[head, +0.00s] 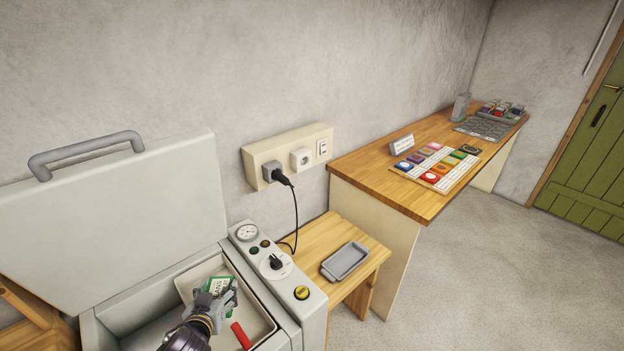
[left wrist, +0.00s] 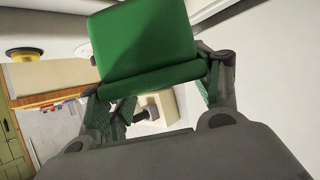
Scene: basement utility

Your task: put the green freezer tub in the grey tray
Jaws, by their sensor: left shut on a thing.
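The green freezer tub (head: 221,285) has a white label on it. It is at my left gripper (head: 212,302), inside the open chest freezer in the head view. In the left wrist view the tub (left wrist: 150,45) fills the top middle, between the two fingers of my left gripper (left wrist: 158,88), which is shut on it. The grey tray (head: 347,261) lies empty on a low wooden table to the right of the freezer, apart from the tub. My right gripper is in neither view.
The freezer lid (head: 110,215) stands open at the left. A red object (head: 241,336) lies in the freezer's white basket (head: 262,318). The control panel (head: 274,264) with dial and knob lies between basket and table (head: 330,236). A black cord (head: 296,215) hangs from the wall socket.

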